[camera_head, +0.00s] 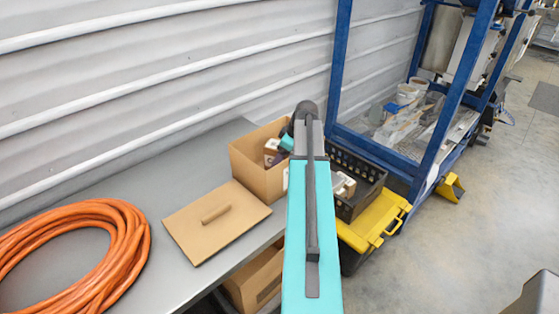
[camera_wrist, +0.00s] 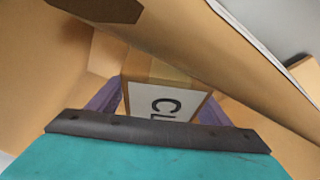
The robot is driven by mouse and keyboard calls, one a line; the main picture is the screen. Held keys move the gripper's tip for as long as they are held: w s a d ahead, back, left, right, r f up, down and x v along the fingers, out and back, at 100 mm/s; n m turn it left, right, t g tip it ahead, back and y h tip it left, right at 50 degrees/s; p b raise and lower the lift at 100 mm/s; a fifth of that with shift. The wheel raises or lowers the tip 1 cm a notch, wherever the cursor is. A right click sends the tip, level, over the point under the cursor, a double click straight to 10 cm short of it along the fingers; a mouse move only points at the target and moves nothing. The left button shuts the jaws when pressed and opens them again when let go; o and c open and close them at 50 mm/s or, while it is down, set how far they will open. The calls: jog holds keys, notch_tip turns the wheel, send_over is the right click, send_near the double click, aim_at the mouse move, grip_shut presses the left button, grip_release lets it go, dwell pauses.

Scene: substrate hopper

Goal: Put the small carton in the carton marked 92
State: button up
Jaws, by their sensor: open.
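In the wrist view, a small carton (camera_wrist: 155,101) has a brown top and a white label with large dark letters, partly cut off. My gripper (camera_wrist: 158,98) is open, with one purple finger on each side of this carton; whether they touch it cannot be told. Cardboard walls surround them, so my gripper reaches into an open carton. In the head view, an open carton (camera_head: 246,172) stands on the bench with small items in it, partly behind my arm. A second carton (camera_head: 252,285) sits below the bench edge. No mark 92 is legible.
On the grey bench (camera_head: 170,178) lie a flat brown board with a handle (camera_head: 215,230) and a coiled orange hose (camera_head: 125,235). A black crate (camera_head: 352,205) and a yellow case (camera_head: 378,222) stand right of my arm. A blue frame (camera_head: 342,70) rises behind them.

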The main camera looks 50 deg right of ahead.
jog(key=shift+b+v, duration=1.8)
jog(key=shift+v, duration=4.1)
